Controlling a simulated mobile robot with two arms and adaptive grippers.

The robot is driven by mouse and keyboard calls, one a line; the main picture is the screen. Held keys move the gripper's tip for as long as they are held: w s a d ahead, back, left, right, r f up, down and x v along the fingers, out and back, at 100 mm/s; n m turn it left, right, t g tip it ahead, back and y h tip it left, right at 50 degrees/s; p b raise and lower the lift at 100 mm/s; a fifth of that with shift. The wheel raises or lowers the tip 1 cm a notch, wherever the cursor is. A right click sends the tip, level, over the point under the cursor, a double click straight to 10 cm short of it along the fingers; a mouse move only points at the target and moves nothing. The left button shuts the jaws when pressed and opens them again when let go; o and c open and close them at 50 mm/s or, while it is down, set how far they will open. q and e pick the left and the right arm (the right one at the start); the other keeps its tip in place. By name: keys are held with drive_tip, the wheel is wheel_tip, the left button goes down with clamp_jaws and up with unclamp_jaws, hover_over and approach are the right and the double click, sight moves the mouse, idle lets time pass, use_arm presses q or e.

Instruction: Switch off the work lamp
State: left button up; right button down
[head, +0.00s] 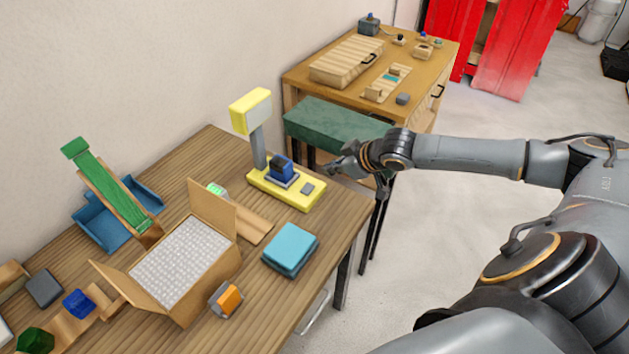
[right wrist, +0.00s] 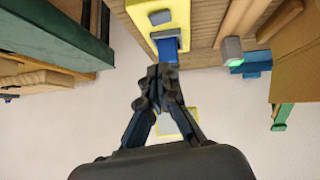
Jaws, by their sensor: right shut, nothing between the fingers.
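The work lamp (head: 251,113) stands at the wooden table's back right, with a yellow head, a grey post and a yellow base (head: 301,199). A dark blue block-like part (head: 280,168) and a small grey pad (head: 307,188) sit on the base. The lamp head's front panel is pale; I cannot tell whether it glows. My right gripper (head: 334,168) is shut and empty, just right of the blue part. In the right wrist view the closed fingertips (right wrist: 162,72) are close to the blue part (right wrist: 167,47); contact is unclear. My left gripper is out of view.
An open cardboard box (head: 205,297) and teal pads (head: 291,247) lie on the table in front of the lamp. A green ramp (head: 112,190) stands at left. A green-topped bench (head: 322,121) and a second wooden table (head: 436,62) stand behind.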

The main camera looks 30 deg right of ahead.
drive_tip(key=p, duration=0.2)
hover_over(310, 185)
drive_tip(key=s, duration=0.2)
drive_tip(key=f, duration=0.6)
drive_tip(key=shift+w+a+f, duration=0.1)
drive_tip(key=shift+w+a, duration=0.05)
drive_tip(key=shift+a, duration=0.1)
drive_tip(key=f, duration=0.3)
drive_tip(key=shift+d+p, duration=0.3)
drive_tip(key=shift+p, duration=0.1)
drive_tip(key=shift+d+f, duration=0.1)
drive_tip(key=shift+f, duration=0.35)
drive_tip(key=shift+d+f+b, duration=0.1)
drive_tip(key=shift+f+b, duration=0.35)
drive_tip(key=shift+b, duration=0.1)
drive_tip(key=shift+r, duration=0.2)
drive_tip(key=shift+p, duration=0.3)
